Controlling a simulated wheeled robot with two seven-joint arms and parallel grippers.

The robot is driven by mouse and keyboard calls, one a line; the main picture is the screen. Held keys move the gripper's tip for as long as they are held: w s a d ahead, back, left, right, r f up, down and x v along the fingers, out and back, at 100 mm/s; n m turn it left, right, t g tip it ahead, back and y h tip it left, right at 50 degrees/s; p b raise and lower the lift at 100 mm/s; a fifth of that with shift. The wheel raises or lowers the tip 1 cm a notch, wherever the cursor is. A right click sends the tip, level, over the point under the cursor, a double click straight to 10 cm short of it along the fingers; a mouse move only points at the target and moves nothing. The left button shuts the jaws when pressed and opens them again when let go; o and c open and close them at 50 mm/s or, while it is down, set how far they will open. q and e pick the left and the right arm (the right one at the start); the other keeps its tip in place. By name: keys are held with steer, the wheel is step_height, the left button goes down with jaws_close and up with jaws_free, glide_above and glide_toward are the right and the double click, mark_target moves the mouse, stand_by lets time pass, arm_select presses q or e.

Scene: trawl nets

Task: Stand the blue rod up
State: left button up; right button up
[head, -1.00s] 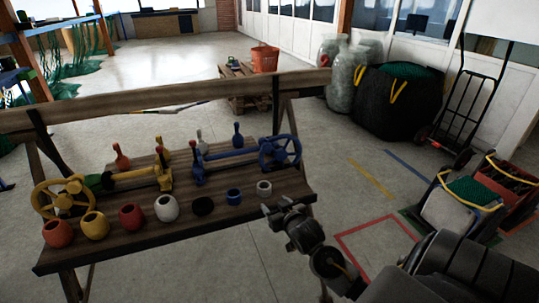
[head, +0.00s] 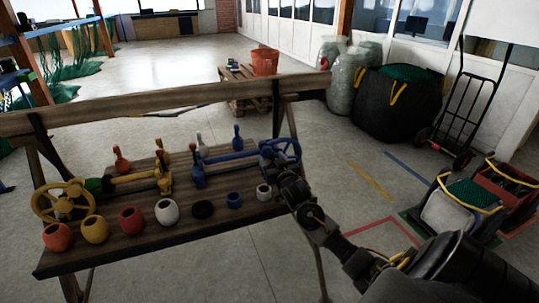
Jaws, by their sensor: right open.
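The blue rod (head: 228,157) lies level above the wooden bench, its left end at a blue upright fitting (head: 198,172) and its right end near a blue spoked wheel (head: 290,151). My right gripper (head: 267,157) is at the right end of the rod, just in front of the wheel, and hides part of both. Its jaws are open; whether they touch the rod I cannot tell. My left gripper is out of view.
Knobbed pins, including a blue one (head: 237,135), stand behind.

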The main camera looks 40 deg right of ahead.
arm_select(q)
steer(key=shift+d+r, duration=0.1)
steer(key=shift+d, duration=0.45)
arm_select(e)
steer(key=shift+x, duration=1.45)
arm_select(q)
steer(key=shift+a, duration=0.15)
arm_select(e)
steer(key=shift+c, duration=0.2)
steer(key=c, duration=0.7)
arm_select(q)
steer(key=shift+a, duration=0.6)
arm_select(e)
jaws_close()
